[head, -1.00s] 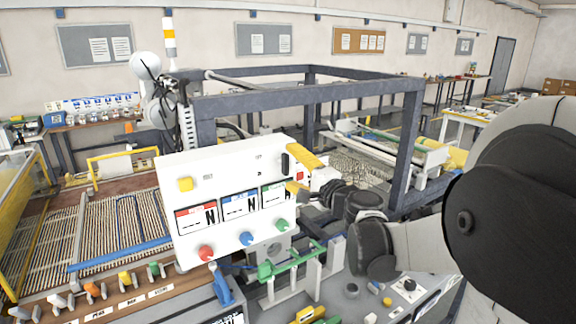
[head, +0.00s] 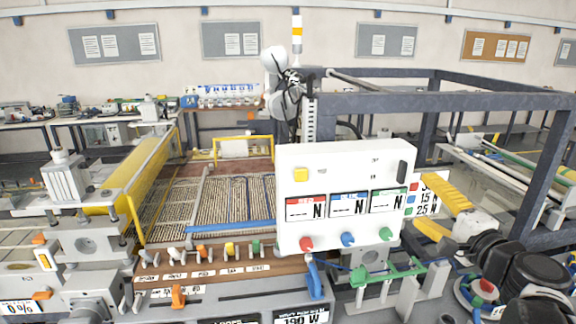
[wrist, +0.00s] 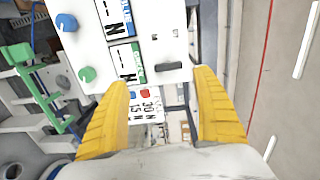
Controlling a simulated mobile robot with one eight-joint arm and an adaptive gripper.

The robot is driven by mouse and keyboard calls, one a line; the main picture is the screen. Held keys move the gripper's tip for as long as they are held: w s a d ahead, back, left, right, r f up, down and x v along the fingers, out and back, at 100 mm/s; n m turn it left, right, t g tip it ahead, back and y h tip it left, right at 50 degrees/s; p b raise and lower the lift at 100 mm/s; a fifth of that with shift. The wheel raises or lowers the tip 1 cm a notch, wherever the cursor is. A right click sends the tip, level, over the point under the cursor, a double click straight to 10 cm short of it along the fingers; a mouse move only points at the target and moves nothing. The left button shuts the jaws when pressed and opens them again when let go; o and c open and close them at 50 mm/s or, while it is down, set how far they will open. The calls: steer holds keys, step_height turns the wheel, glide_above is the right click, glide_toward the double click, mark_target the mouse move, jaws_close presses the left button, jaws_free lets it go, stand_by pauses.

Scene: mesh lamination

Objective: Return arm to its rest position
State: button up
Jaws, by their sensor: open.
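My gripper (head: 430,205) is at the right in the head view, just right of the white control panel (head: 340,180). Its two yellow fingers are spread apart and nothing is between them. In the wrist view the open gripper (wrist: 160,85) faces the panel's edge and a small sign with red, blue and green marks (wrist: 148,104). The sign also shows behind the fingers in the head view (head: 426,196). My dark arm joints fill the lower right corner of the head view.
A grey frame (head: 440,101) stands behind the panel at the right. A row of coloured switches (head: 205,254) and a green-handled rack (head: 388,275) lie below the panel. A yellow-railed machine (head: 140,175) stands at the left. The wrist view shows open floor at right.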

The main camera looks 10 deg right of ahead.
steer(key=s+a+f+n+g+y+b, duration=0.1)
steer(key=s+a+f+n+g+b, duration=0.2)
steer(key=a+f, duration=0.4)
steer(key=s+a+f+n+g+y+b, duration=0.1)
steer(key=a+f+n+g+y+b, duration=0.1)
steer(key=a+f+n, duration=0.5)
steer(key=s+a+f+n+g+h+b, duration=0.4)
steer(key=s+f+n+g+b, duration=0.1)
steer(key=s+f, duration=0.6)
steer(key=shift+s+f+n+g+b, duration=0.3)
steer(key=shift+f+n+b, duration=0.55)
steer(key=shift+f+n, duration=0.05)
